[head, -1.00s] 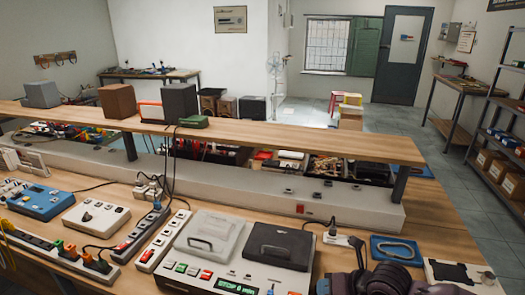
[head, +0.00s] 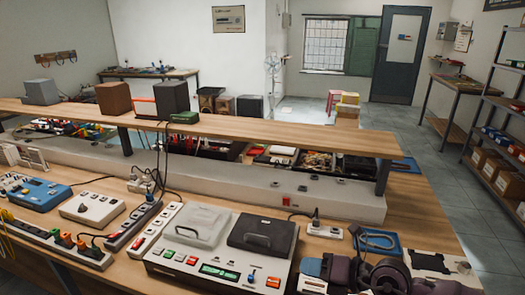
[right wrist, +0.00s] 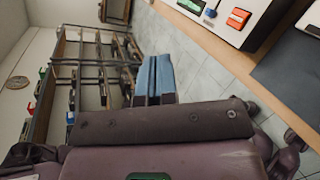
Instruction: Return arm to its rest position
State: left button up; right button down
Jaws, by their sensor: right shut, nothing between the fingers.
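In the right wrist view, the right gripper's blue fingers (right wrist: 156,80) lie side by side, closed and empty, in front of the dark palm. Tiled floor shows beyond them. My left gripper is not seen.
The wooden bench (head: 450,222) holds power strips, cables and a blue tray (head: 375,241). A raised wooden shelf (head: 300,132) spans it. A metal rack (head: 498,110) stands at the right. Open tiled floor (head: 430,180) lies between. In the wrist view, the bench edge (right wrist: 215,45) crosses the upper right.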

jog(key=w+d+r+m+t+h, duration=0.15)
jog(key=d+r+m+t, duration=0.3)
jog(key=m+t, duration=0.85)
jog(key=s+d+f+m+g+h+b, duration=0.25)
jog(key=d+f+m+h, duration=0.45)
jog(key=f+m, duration=0.55)
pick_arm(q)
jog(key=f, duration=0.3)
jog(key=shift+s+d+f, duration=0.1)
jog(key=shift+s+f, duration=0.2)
pick_arm(e)
jog(key=s+d+f+m+g+h, duration=0.2)
jog(key=s+f+m, duration=0.3)
jog(key=s+f, duration=0.2)
jog(key=s+d+f+m+g+h, duration=0.2)
jog(key=s+f+m, duration=0.3)
jog(key=s, duration=0.6)
notch_tip(320, 180, down, 3)
jog(key=shift+d+r+g, duration=0.2)
jog(key=shift+d+g, duration=0.6)
jog(key=shift+g, duration=0.05)
